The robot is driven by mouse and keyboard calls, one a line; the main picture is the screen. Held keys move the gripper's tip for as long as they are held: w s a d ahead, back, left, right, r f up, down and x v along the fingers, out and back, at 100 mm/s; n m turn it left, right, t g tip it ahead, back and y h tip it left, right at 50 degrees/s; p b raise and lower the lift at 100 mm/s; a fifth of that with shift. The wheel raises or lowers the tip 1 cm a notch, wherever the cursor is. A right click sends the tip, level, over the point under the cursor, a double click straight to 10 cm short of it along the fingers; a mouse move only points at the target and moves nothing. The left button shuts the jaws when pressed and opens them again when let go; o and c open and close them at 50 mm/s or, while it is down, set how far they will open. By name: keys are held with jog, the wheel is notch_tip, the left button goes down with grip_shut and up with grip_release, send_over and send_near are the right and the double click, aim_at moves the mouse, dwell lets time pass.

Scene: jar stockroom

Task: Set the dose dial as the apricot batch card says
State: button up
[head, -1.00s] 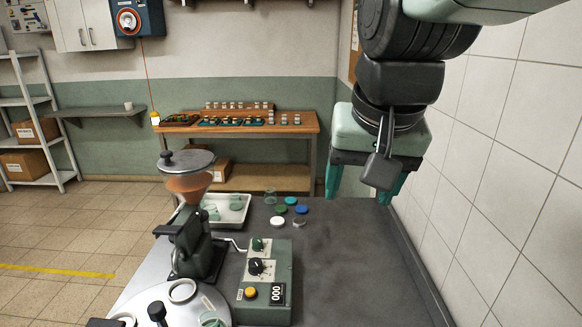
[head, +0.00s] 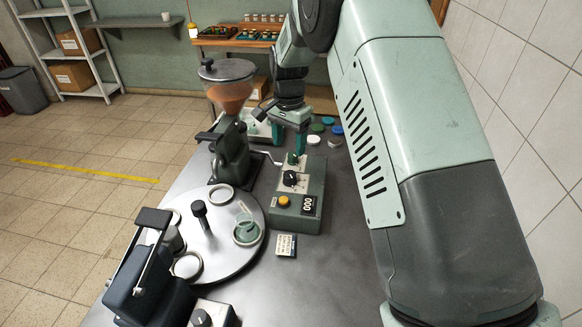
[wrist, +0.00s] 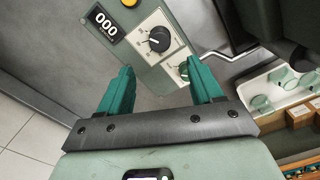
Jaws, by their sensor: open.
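The dose dial, a black knob with a white pointer (head: 290,178), sits on a pale scale plate on the green control box (head: 312,180). It also shows in the wrist view (wrist: 159,39); its scale marks are too small to read. The box's counter (head: 309,204) reads 000. My gripper (head: 289,148) is open and empty, pointing down near the box's far end. In the wrist view its teal fingers (wrist: 160,65) are spread, with the green knob (wrist: 183,70) near the right one. A small printed card (head: 286,245) lies before the box; its words are unreadable, so I cannot tell its batch.
A hopper of orange-brown contents (head: 230,90) on a dark filler stands left of the box. A round turntable (head: 210,235) holds a jar (head: 247,230) and rings. Coloured lids (head: 318,128) lie behind my gripper. An orange button (head: 284,201) is beside the counter. The bench right of the box is clear.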

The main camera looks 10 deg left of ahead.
aim_at(289, 174)
notch_tip(289, 174, down, 11)
jog(key=shift+r, duration=0.2)
dwell(0.3)
jog(key=c, duration=1.1)
jog(key=shift+o, duration=0.2)
